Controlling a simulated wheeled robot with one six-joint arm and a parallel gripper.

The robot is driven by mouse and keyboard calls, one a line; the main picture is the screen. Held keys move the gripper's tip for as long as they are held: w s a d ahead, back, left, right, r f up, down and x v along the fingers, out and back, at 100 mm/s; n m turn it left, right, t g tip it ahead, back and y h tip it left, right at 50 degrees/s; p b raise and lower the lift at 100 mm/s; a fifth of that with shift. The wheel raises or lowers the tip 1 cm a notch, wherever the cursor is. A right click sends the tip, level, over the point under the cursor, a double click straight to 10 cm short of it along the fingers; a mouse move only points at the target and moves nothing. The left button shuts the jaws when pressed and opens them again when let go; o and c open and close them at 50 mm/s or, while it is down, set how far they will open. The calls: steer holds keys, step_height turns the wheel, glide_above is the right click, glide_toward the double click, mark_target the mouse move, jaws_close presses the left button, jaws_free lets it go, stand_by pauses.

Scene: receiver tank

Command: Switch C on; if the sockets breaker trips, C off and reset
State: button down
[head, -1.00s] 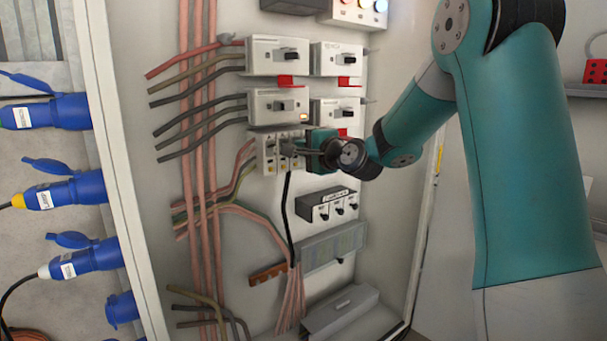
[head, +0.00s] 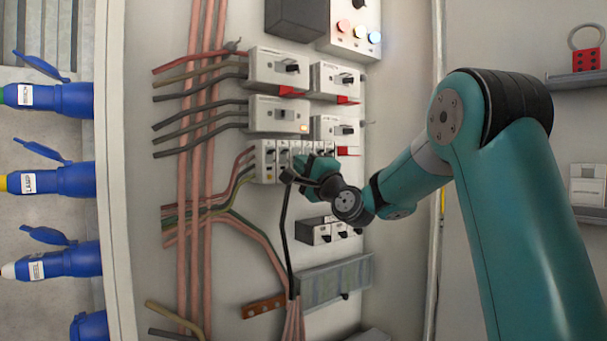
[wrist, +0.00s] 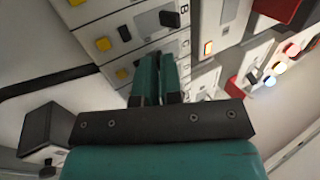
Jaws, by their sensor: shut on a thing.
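A row of small breakers (head: 267,162) sits on the panel, below the larger breakers. My gripper (head: 289,175) is at this row, close to its lower edge, and partly covers its right side. In the wrist view my gripper (wrist: 158,62) has its fingers close together against the breaker row (wrist: 105,20), shut on a breaker lever that the fingers hide. Other modules show black levers and yellow squares. A dark box with small black switches (head: 320,231) is mounted below my gripper; its lettering is too small to read, so I cannot tell which switch is C.
Larger breakers (head: 278,114) with red tabs stand above; one has an amber light. An indicator box (head: 350,35) is at the top. Pink cables (head: 196,200) run down the left. Blue plugs (head: 55,180) are far left. A grey terminal block (head: 335,281) lies below.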

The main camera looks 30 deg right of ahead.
steer(key=shift+f, duration=0.1)
steer(key=c, duration=1.6)
jaws_free()
steer(key=shift+o, duration=0.2)
steer(key=shift+s, duration=0.1)
steer(key=b+v, duration=0.9)
steer(key=v, duration=0.8)
